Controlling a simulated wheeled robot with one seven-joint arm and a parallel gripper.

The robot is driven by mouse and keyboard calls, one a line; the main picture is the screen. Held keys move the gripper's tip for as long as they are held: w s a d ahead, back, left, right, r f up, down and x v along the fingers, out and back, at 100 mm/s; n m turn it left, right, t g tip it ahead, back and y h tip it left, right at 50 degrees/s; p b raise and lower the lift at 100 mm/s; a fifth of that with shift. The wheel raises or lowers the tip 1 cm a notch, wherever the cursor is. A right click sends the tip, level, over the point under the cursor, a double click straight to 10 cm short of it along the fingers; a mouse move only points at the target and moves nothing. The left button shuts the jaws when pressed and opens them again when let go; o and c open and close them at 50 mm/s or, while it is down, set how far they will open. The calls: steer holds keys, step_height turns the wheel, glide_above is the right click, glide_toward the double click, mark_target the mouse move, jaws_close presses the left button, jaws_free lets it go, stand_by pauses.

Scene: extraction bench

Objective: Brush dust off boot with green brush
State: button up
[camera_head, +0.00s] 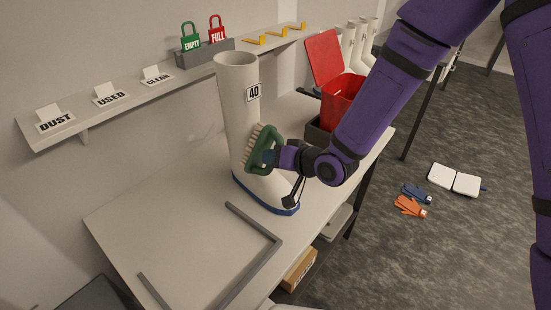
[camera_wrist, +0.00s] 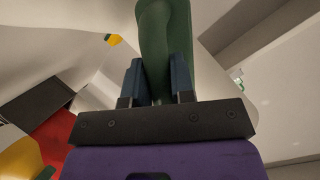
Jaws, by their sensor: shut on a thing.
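A tall white boot (camera_head: 238,100) with a blue sole and a "40" label stands upright on the bench (camera_head: 140,215). My gripper (camera_head: 272,157) is shut on the green brush (camera_head: 263,142), whose pale bristles face the boot's shaft. The bristles appear to touch the boot's side, though exact contact is hard to tell. In the wrist view the brush (camera_wrist: 165,45) stands between my two fingers, and my gripper also shows there (camera_wrist: 158,85). Part of the boot's foot is hidden behind my gripper and wrist.
A shelf (camera_head: 150,90) behind holds DUST, USED and CLEAN signs and green and red padlock tags. A red open bin (camera_head: 340,98) stands at the bench's right. A grey raised frame (camera_head: 255,265) lies at the front. Gloves (camera_head: 410,206) lie on the floor.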

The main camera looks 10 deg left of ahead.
steer(key=shift+w+a, duration=0.25)
steer(key=shift+a, duration=0.1)
steer(key=w+d, duration=0.2)
steer(key=w, duration=0.1)
steer(key=shift+w+d, duration=0.1)
steer(key=shift+d, duration=0.1)
stand_by(0.4)
steer(key=shift+a, duration=0.1)
steer(key=shift+s+a, duration=1.2)
steer(key=shift+s, duration=0.3)
steer(key=shift+r, duration=0.35)
steer(key=shift+w+d, duration=0.6)
steer(key=shift+w, duration=0.2)
steer(key=shift+w+d, duration=0.6)
steer(key=shift+w, duration=0.2)
